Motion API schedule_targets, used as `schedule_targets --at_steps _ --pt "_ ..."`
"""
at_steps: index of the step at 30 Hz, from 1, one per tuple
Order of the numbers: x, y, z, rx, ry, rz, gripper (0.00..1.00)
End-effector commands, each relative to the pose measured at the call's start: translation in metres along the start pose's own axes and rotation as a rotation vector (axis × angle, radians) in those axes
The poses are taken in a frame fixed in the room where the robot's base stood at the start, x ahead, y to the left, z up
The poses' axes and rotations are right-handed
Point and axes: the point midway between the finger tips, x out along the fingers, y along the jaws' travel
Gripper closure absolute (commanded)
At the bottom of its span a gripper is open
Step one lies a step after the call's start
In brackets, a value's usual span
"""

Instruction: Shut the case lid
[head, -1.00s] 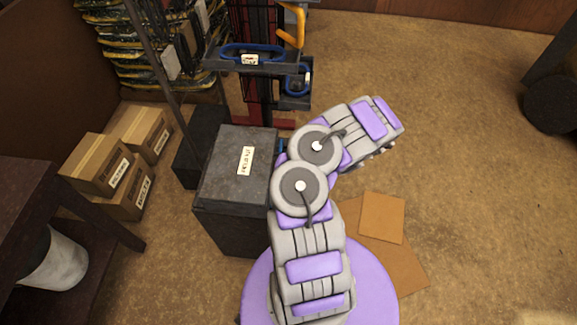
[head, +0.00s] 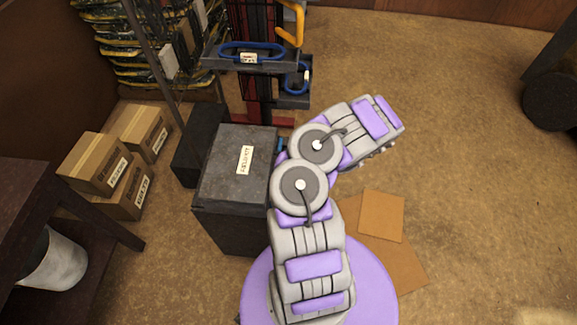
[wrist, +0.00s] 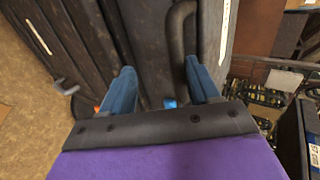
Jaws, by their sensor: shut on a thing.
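The case (head: 232,232) is a dark grey box on the floor, left of my arm. Its lid (head: 215,180) bears a white label and looks flat on top, with a rim line round the box; any narrow gap is hard to tell. In the wrist view the lid's label strip (wrist: 226,28) and a dark curved handle (wrist: 180,45) show close up. My gripper (wrist: 160,78) has its blue fingers either side of dark case parts, the handle against the right finger; it is shut on the handle. In the head view my arm hides most of the gripper.
Cardboard boxes (head: 95,163) and a dark table (head: 35,190) stand at the left. A red rack with a grey tray (head: 252,64) stands behind the case. A dark block (head: 198,145) is beside the case. Flat cardboard (head: 382,215) lies right of my arm; open floor extends further right.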

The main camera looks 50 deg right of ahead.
Motion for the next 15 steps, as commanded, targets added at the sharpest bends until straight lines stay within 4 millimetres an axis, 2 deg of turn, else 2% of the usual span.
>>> schedule_targets --at_steps 5,15 --pt "-0.024 0.004 -0.002 0.001 0.01 0.012 0.58" --pt "-0.099 0.001 -0.001 0.001 0.011 0.009 0.58"
